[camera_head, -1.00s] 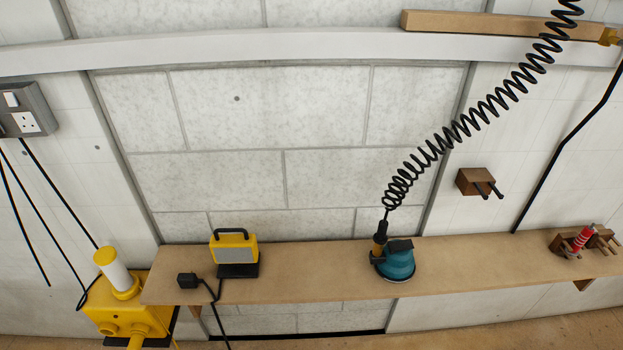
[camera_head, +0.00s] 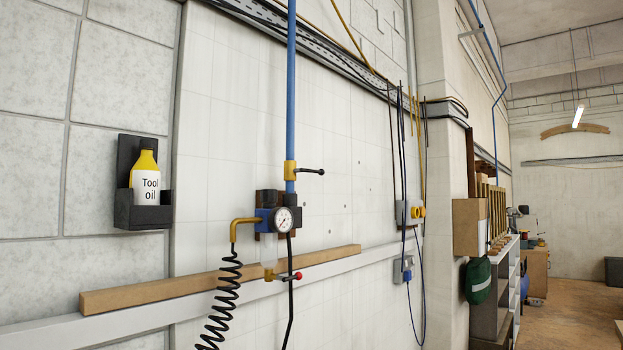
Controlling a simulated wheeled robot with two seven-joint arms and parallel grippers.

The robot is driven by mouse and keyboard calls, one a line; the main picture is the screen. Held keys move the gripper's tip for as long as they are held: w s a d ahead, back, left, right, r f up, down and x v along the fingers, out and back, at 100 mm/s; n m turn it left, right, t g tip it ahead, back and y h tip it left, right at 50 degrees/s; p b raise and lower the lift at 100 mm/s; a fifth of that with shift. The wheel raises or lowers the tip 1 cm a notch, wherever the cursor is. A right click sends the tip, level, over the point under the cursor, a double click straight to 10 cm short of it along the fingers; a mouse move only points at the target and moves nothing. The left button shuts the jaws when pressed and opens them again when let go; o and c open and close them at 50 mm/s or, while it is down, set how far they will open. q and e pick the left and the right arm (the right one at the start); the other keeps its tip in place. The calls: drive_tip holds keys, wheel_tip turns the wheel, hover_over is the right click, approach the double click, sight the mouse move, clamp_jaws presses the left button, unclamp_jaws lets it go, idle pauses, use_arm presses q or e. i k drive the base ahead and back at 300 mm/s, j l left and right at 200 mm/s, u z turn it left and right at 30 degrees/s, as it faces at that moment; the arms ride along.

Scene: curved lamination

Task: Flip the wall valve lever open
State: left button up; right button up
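The wall valve (camera_head: 290,171) is a yellow fitting on the blue vertical pipe (camera_head: 291,90), right of the picture's left third. Its dark lever (camera_head: 311,172) sticks out sideways to the right, across the pipe. Below it are a blue and black regulator with a round white pressure gauge (camera_head: 284,220), a yellow elbow (camera_head: 242,222) with a black coiled hose (camera_head: 220,312), and a small yellow fitting with a red-tipped handle (camera_head: 297,276). Neither of my grippers shows in the view.
A wooden batten (camera_head: 215,281) lies along the white wall ledge under the regulator. A tool oil bottle (camera_head: 144,178) stands in a black wall holder at left. Sockets with cables (camera_head: 403,268) are further right. Shelves (camera_head: 503,285) and open floor (camera_head: 572,320) lie at far right.

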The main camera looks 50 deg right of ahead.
sight(321, 173)
drive_tip(key=z, duration=1.4)
